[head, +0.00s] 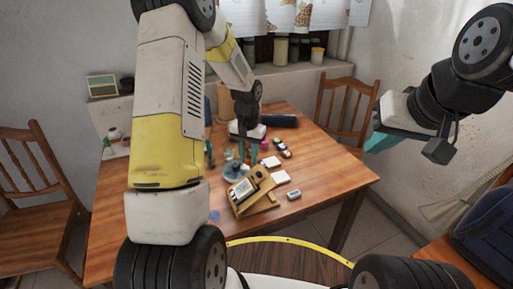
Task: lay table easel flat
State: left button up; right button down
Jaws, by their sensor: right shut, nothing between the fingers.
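The table easel (252,187) is a small wooden stand with a framed picture on its front. It stands tilted on the near part of the wooden table, with its base toward the right. My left gripper (248,153) hangs above the table behind the easel, fingers pointing down and apart from it. Its teal fingers look parted, with small table items behind them. My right gripper (378,143) is in the air to the right of the table, shut and empty, far from the easel. My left arm hides the left part of the table.
Around the easel lie white boxes (276,162), a small box (294,194), a blue dish (236,170) and several small coloured items. A dark roll (280,120) lies at the back. Chairs stand left (35,180) and behind (345,105). The table's right side is clear.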

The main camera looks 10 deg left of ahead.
pick_arm(q)
jog(key=shift+f, duration=0.45)
grip_shut()
dwell(1.1)
